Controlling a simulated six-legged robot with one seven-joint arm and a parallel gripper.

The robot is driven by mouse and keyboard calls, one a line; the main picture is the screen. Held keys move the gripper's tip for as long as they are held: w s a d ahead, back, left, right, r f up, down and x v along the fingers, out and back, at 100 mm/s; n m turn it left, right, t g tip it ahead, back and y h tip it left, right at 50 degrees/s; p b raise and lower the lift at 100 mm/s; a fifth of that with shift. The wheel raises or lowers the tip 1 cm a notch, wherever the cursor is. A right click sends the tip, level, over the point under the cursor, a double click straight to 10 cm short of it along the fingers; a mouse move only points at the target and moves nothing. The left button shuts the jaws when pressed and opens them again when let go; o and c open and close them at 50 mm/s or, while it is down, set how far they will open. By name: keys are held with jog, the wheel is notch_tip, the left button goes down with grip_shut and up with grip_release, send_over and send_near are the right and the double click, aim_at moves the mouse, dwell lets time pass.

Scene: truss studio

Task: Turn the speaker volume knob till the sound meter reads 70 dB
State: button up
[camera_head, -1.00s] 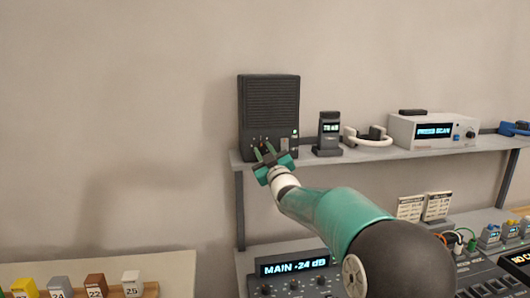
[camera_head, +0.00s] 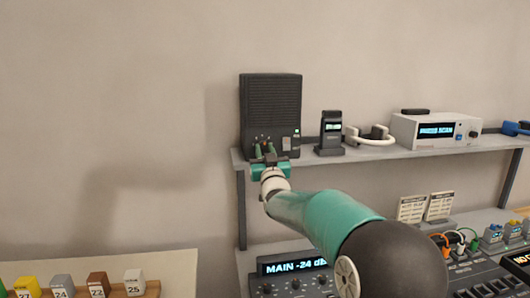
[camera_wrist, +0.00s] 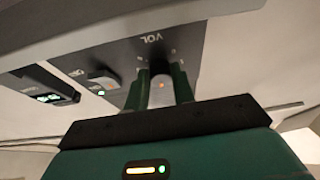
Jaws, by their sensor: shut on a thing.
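The dark speaker (camera_head: 270,108) stands upright at the left end of the upper shelf. My gripper (camera_head: 264,150) is at the lower front of it. In the wrist view, my gripper's green fingers (camera_wrist: 163,88) are shut on the volume knob (camera_wrist: 161,80), one on each side, under the upside-down "VOL" label. The sound meter (camera_head: 331,140) stands upright right of the speaker. Its lit screen is too small to read. In the head view the knob is mostly hidden by my fingers.
White headphones (camera_head: 368,138) and a white box with a blue display (camera_head: 435,131) stand farther right on the shelf (camera_head: 420,150). Below is a console reading "MAIN -24 dB" (camera_head: 293,266). Numbered blocks (camera_head: 97,283) stand at lower left. The wall left of the speaker is clear.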

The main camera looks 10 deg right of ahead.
jog(key=o, duration=1)
jog(key=shift+s, duration=0.1)
jog(key=v, duration=1.3)
jog(key=shift+s+f, duration=0.25)
